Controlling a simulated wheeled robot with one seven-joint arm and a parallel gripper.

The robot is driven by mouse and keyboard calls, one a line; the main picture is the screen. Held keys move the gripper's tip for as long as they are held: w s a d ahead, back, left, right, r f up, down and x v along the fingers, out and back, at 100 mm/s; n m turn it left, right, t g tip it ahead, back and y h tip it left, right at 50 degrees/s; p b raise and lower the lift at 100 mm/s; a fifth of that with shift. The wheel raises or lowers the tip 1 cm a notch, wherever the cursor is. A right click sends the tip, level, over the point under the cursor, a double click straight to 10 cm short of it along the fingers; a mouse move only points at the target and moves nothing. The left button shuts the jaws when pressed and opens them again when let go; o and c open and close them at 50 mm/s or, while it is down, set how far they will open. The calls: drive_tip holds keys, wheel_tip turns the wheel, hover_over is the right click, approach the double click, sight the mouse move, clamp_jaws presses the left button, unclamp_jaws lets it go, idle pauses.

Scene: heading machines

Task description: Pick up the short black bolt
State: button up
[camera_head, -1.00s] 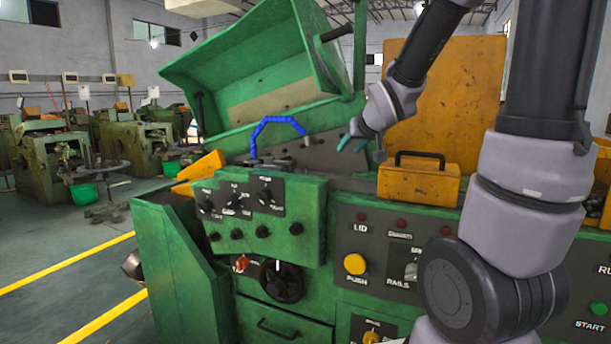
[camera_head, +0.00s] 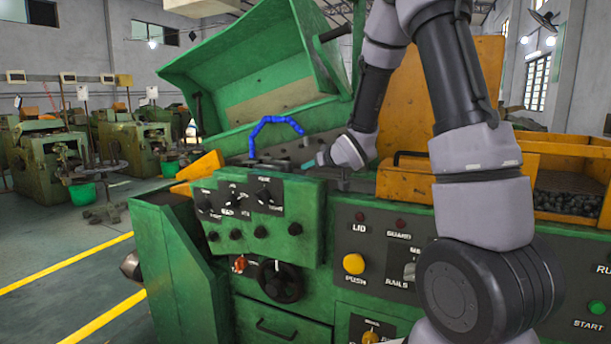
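My gripper (camera_head: 322,158) is low over the machine bed (camera_head: 290,150), right of the blue segmented hose (camera_head: 277,121). Its teal fingertips point left and are mostly hidden by the wrist, so I cannot tell whether they are apart or closed. I cannot pick out a short black bolt near the fingers. A yellow bin (camera_head: 548,148) at the right holds many small dark pieces (camera_head: 570,192), too small to tell apart.
The green lid (camera_head: 250,75) stands open above the bed. The green control box (camera_head: 257,215) is in front of it. A yellow box with a black handle (camera_head: 400,178) is right of my wrist, partly behind my arm. Buttons line the front panel (camera_head: 375,250).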

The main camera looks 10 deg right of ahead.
sight(305, 172)
drive_tip(key=x, duration=0.4)
clamp_jaws()
drive_tip(key=shift+r, duration=0.1)
